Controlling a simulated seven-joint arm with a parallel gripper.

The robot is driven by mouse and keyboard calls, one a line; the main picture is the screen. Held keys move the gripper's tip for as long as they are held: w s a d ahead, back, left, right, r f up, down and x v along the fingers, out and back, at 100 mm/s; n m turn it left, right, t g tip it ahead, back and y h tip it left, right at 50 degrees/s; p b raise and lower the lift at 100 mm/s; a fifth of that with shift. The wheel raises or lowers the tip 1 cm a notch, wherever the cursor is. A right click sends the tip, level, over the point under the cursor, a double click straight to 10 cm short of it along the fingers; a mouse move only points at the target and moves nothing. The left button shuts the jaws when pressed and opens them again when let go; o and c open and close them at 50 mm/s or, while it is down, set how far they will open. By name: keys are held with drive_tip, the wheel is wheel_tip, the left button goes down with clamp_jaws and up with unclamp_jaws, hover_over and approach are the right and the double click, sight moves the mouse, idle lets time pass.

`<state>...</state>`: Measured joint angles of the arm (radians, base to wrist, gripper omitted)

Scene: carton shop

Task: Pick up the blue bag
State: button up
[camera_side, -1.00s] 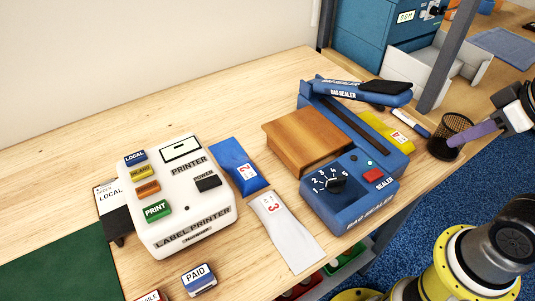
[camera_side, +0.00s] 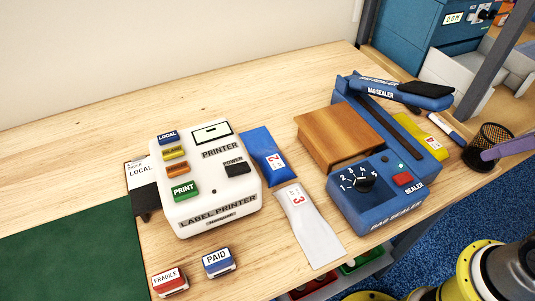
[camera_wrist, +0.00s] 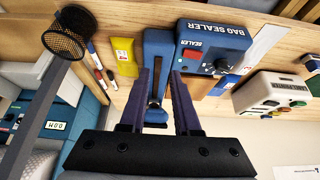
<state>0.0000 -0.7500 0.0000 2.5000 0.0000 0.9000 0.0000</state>
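The blue bag (camera_side: 258,143) lies flat on the wooden table between the label printer and the bag sealer, with a white and red label marked 2. Its lower end is close to the white bag marked 3. In the wrist view, a blue patch (camera_wrist: 223,85) beside the sealer's wooden block is probably this bag, partly hidden. My gripper (camera_wrist: 161,72) is open and empty, its two purple fingers apart over the sealer's lever end. In the side view only a purple finger (camera_side: 508,147) shows at the right edge, by the pen cup, well right of the blue bag.
The bag sealer (camera_side: 375,205), with its raised lever and wooden block (camera_side: 340,135), stands between my gripper and the blue bag. The label printer (camera_side: 215,185) is left of the bag. A yellow bag (camera_side: 428,135) and pen cup (camera_side: 489,145) are at right. Table behind the printer is clear.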

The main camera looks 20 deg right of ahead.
drive_tip(key=o, duration=1)
